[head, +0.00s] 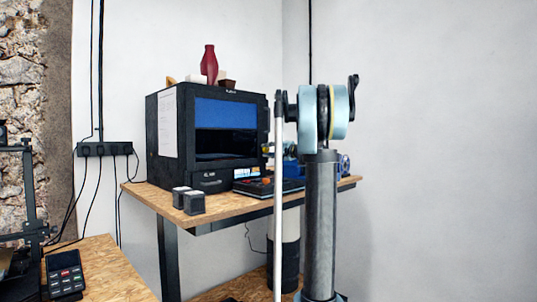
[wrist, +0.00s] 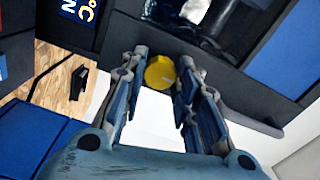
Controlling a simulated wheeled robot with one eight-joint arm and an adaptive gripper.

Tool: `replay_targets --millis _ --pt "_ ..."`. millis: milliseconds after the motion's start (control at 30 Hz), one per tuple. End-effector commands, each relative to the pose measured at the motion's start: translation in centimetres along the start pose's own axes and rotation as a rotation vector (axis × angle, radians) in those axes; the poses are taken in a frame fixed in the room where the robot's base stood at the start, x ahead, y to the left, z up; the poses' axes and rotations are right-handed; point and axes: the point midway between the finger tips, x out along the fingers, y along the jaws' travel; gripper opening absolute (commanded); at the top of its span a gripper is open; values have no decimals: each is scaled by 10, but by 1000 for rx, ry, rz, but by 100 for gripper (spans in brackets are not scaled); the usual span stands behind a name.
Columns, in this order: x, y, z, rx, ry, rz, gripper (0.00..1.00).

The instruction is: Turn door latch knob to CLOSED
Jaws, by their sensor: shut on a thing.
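A round yellow knob (wrist: 160,74) shows in the wrist view, on the dark front of the machine. My gripper (wrist: 163,57) is shut on the yellow knob, with one finger on each side of it. No marking or pointer on the knob can be read, so I cannot tell its setting. In the head view the black printer (head: 174,187) stands on a wooden table, with a blue and dark window in its front. My arm stands to the right of the printer. A small yellowish spot shows at the printer's right edge, and my gripper there is mostly hidden.
The wooden table (head: 225,212) holds small dark boxes (head: 194,203) at its front edge. A red vase (head: 209,64) stands on top of the printer. A keypad device (head: 65,273) lies on another table at lower left. A power strip (head: 104,149) is on the wall.

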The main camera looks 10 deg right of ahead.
Motion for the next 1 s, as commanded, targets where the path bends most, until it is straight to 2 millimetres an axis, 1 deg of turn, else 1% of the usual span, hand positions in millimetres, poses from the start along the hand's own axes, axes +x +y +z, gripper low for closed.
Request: replay_targets --millis 33,367,400,467,833,933,1000 --pt "0 2 3 -6 -6 4 5" --pt "0 2 3 -7 -6 4 5" --pt "0 2 3 -7 -6 4 38" --pt "0 2 3 -6 -5 4 50" --pt "-2 1 1 -3 -1 1 50" --pt "-9 1 0 -3 0 1 50" --pt "-18 1 0 -3 1 1 50"
